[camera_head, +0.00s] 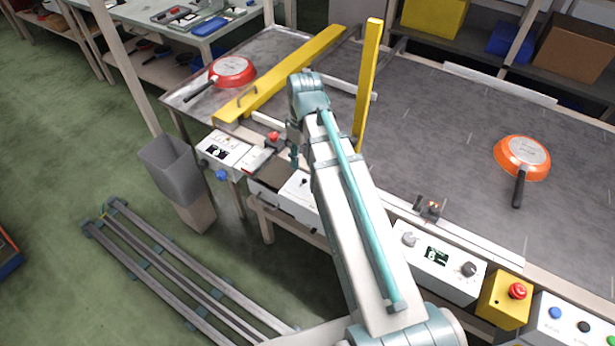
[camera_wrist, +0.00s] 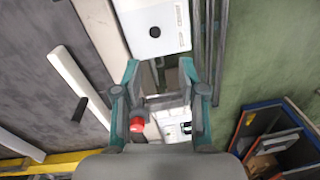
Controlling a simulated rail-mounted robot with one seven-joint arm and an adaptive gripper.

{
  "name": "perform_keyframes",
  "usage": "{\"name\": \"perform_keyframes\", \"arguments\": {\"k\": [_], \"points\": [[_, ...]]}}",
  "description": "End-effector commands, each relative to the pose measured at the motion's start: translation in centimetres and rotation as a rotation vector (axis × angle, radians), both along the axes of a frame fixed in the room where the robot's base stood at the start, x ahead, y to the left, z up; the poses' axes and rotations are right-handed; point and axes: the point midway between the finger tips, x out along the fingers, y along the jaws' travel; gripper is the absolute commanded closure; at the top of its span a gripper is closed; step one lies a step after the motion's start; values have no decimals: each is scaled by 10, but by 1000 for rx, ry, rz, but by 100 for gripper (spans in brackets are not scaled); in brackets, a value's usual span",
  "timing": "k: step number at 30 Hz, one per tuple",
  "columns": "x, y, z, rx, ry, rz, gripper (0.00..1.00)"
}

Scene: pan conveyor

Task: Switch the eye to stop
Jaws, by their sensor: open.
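My gripper (camera_wrist: 159,72) is open and empty in the wrist view, its two teal fingers apart above the conveyor's front edge. A white box with a small black knob (camera_wrist: 155,32) lies just beyond the fingertips. In the head view a white box (camera_head: 300,197) with a dark switch is partly hidden by my arm; the gripper is mostly hidden there too. A small sensor-like device (camera_head: 430,208) with a red spot sits on the front rail. A white control box (camera_head: 437,257) with two knobs and a display is below it. I cannot read which switch is marked for the eye.
A red button (camera_wrist: 136,125) is close to the left finger in the wrist view. An orange pan (camera_head: 522,157) lies on the conveyor (camera_head: 440,130), a red pan (camera_head: 232,71) at the left end. A red stop button (camera_head: 517,290) is at right.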

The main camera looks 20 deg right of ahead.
Motion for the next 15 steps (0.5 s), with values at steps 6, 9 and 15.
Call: {"name": "perform_keyframes", "arguments": {"k": [6, 9, 15], "points": [[-3, -10, 4, 10, 5, -16, 59], [-3, -9, -4, 9, 6, -16, 59], [-4, -7, -29, 9, 7, -16, 59]]}}
